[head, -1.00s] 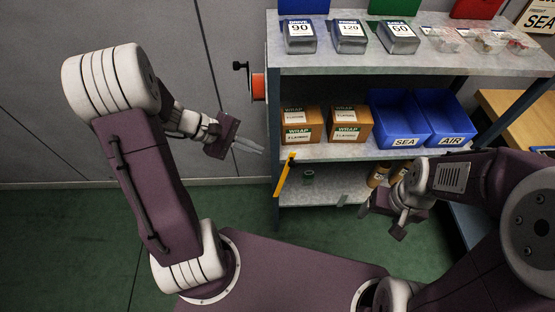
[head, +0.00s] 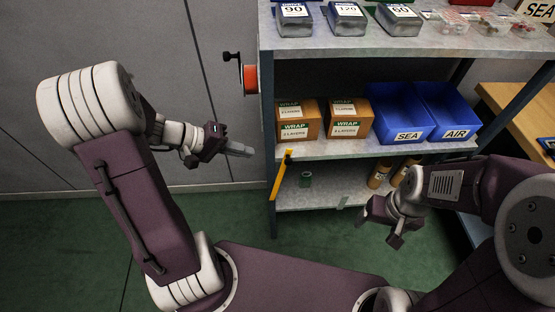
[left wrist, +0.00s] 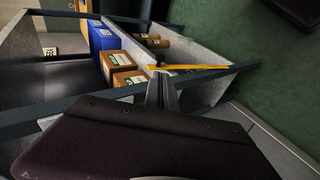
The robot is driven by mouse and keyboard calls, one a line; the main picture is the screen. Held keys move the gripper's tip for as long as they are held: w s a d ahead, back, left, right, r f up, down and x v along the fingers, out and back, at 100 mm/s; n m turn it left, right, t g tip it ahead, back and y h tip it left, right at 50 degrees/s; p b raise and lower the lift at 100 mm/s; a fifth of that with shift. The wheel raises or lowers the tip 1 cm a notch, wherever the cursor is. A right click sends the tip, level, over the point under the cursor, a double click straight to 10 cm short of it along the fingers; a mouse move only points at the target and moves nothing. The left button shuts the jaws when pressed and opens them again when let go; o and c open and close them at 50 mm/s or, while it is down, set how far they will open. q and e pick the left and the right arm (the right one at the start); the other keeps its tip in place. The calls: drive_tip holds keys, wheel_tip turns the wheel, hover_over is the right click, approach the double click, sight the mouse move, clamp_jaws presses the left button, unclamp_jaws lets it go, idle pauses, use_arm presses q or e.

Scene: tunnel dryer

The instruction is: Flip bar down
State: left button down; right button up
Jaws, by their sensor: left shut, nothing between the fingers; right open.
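A yellow bar (head: 280,177) hangs at the left front post of the shelf unit. It slants, its upper end by the middle shelf's edge and its lower end further down and left. In the left wrist view the bar (left wrist: 196,67) lies nearly level across the picture, just beyond the fingers. My left gripper (head: 240,151) is shut and empty, left of the post and a little above the bar, apart from it in the head view. Its fingers (left wrist: 162,92) also show in the left wrist view. My right gripper (head: 384,226) is open and empty in front of the lower shelf.
The shelf unit's middle shelf (head: 350,149) holds two wrap boxes (head: 297,119) and blue bins (head: 401,114). An orange reel with a crank (head: 250,79) sticks out from its left side.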

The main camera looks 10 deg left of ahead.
sight(286, 162)
use_arm(q)
drive_tip(key=b+x, duration=0.1)
drive_tip(key=x, duration=1.1)
use_arm(e)
drive_tip(key=shift+f, duration=0.7)
